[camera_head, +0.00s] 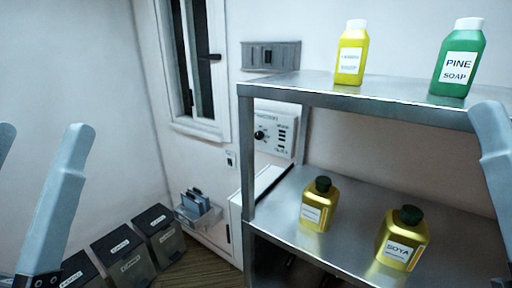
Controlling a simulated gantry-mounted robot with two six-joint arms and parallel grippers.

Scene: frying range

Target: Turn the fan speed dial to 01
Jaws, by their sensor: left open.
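The dial (259,135) is a small black knob on a white control panel (285,119) on the wall, seen behind the left post of the metal shelf. Printed marks surround the knob, too small to read. My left gripper (42,130) is at the left edge, open and empty, its two fingers apart and well away from the dial. One finger of my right gripper (492,135) shows at the right edge, in front of the shelf. Its other finger is out of view, so its opening cannot be judged.
The metal shelf (340,92) holds a yellow bottle (350,62) and a green PINE SOAP bottle (455,60) on top. Two gold bottles (317,212) stand below. Dark labelled boxes (122,255) sit at the lower left. A window (190,60) is left of the panel.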

